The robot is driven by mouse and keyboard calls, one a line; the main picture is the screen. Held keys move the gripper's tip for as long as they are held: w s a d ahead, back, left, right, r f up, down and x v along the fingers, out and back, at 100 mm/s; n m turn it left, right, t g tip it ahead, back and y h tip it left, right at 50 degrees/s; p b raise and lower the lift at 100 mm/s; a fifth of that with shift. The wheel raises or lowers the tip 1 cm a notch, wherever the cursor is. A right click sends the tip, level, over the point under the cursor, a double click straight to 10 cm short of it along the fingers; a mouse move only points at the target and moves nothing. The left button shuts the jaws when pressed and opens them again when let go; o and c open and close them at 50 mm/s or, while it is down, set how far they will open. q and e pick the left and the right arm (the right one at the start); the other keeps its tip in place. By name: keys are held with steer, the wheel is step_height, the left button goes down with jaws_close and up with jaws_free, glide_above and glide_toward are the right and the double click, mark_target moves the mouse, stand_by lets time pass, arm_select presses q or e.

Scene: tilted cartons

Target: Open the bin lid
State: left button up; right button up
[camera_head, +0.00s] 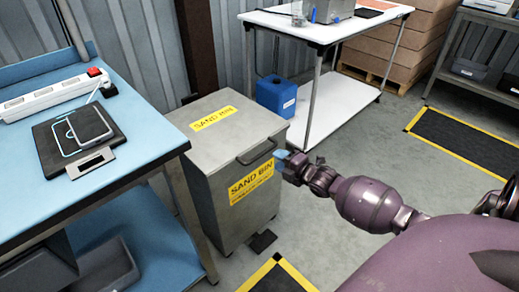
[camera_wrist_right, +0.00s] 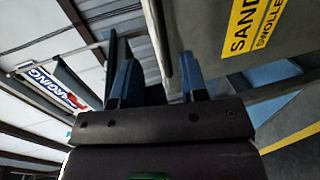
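The grey sand bin (camera_head: 215,205) stands on the floor beside the blue bench. Its lid (camera_head: 190,118) is flat and shut, with a yellow label on top. A dark handle (camera_head: 257,153) is on the upper front of the bin. My right gripper (camera_head: 283,158) is just right of the handle, at about its height. In the right wrist view, the right gripper (camera_wrist_right: 158,80) has its two blue fingers apart. The bin also shows there (camera_wrist_right: 205,35), beside the right-hand finger. I cannot tell whether the fingers touch the handle. My left gripper is out of view.
The blue bench (camera_head: 150,130) at the left holds a scale (camera_head: 80,140) and a power strip (camera_head: 50,95). A white table (camera_head: 320,28) with a blue container (camera_head: 276,96) below is behind. A dark pedal (camera_head: 262,242) lies at the bin's foot.

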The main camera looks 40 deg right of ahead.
mark_target(265, 153)
steer(key=x, duration=0.2)
steer(key=b+x, duration=0.1)
steer(key=x, duration=0.2)
steer(key=b+x, duration=0.1)
steer(key=x, duration=0.2)
steer(key=shift+w+a+f, duration=0.1)
steer(key=shift+f, duration=0.25)
steer(key=shift+b+x, duration=0.35)
steer(key=shift+x, duration=0.4)
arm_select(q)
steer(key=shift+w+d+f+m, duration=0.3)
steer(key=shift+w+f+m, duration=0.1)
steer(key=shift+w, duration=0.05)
arm_select(e)
steer(key=shift+r, duration=0.2)
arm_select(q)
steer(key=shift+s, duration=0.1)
arm_select(e)
steer(key=shift+c, duration=0.3)
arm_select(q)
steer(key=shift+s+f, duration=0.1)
arm_select(e)
jaws_close()
